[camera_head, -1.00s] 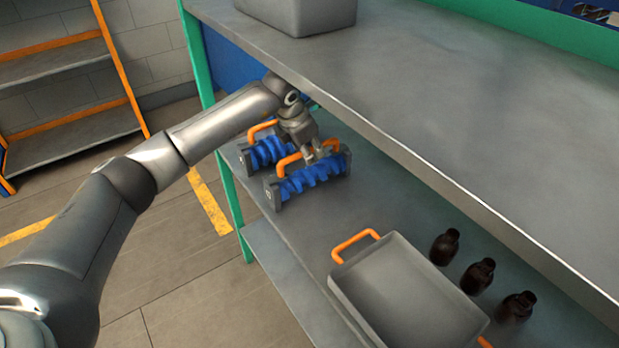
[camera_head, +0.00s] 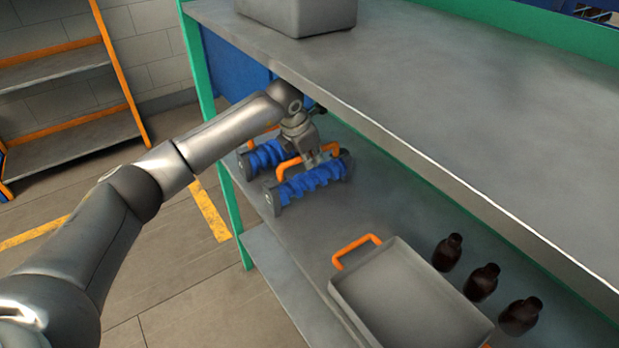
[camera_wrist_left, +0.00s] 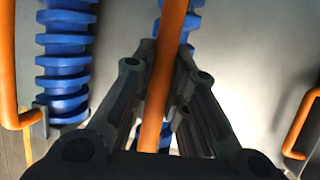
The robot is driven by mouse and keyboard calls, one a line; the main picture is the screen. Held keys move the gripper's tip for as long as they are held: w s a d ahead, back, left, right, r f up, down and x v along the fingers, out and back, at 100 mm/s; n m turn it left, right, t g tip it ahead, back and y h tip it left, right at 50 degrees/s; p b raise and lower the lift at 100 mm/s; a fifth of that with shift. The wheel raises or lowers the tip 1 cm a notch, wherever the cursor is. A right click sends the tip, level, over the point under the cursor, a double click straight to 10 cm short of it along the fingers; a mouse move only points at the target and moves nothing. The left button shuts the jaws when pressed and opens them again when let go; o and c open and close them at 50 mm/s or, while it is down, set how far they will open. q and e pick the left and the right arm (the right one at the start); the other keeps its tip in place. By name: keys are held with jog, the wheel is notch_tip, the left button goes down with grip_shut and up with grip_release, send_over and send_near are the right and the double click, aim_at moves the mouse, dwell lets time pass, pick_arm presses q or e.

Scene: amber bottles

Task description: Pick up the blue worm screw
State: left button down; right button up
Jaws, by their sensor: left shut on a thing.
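Two blue worm screws with dark end plates and orange handles are on the lower shelf under my left arm. The nearer worm screw (camera_head: 313,182) is below my left gripper (camera_head: 312,158). The farther worm screw (camera_head: 265,157) stands beside it to the left, and it also shows at the left of the left wrist view (camera_wrist_left: 63,60). In the left wrist view my left gripper (camera_wrist_left: 160,100) is shut on the orange handle (camera_wrist_left: 168,50) of the nearer screw, which passes between its fingers. The fingers hide part of that screw. My right gripper is not in view.
A grey tray (camera_head: 353,290) with orange handles sits on the lower shelf, to the right. Several amber bottles (camera_head: 481,282) stand behind it. The upper shelf (camera_head: 440,110) overhangs my arm and carries a grey bin (camera_head: 300,14). Bare shelf lies between the screws and the tray.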

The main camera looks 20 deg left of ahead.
pick_arm(q)
jog(key=shift+w+r, duration=0.1)
jog(key=shift+r, duration=0.2)
